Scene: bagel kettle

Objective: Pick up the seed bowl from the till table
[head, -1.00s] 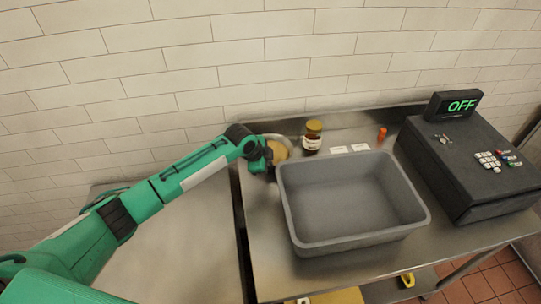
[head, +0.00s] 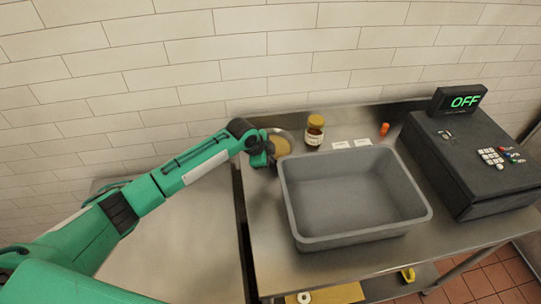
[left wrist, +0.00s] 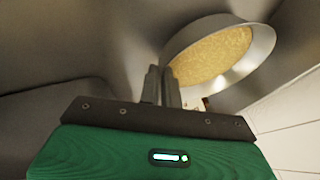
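The seed bowl (head: 284,137) is a shallow metal bowl with tan seeds, at the back left of the till table (head: 275,262), left of the jar. In the left wrist view the seed bowl (left wrist: 213,56) shows at the upper right, its near rim at my fingertips. My left gripper (head: 270,153) is at the bowl's left front side and hides part of it. In the left wrist view the left gripper's fingers (left wrist: 162,80) are close together, with the rim between them. I cannot tell whether the bowl is clear of the table. My right gripper is out of view.
A large grey bin (head: 350,205) stands just right of the bowl. A jar with a yellow lid (head: 314,131), white cards (head: 352,144) and a small orange item (head: 385,129) are along the back. A black till (head: 475,160) stands at the right. The wall is close behind.

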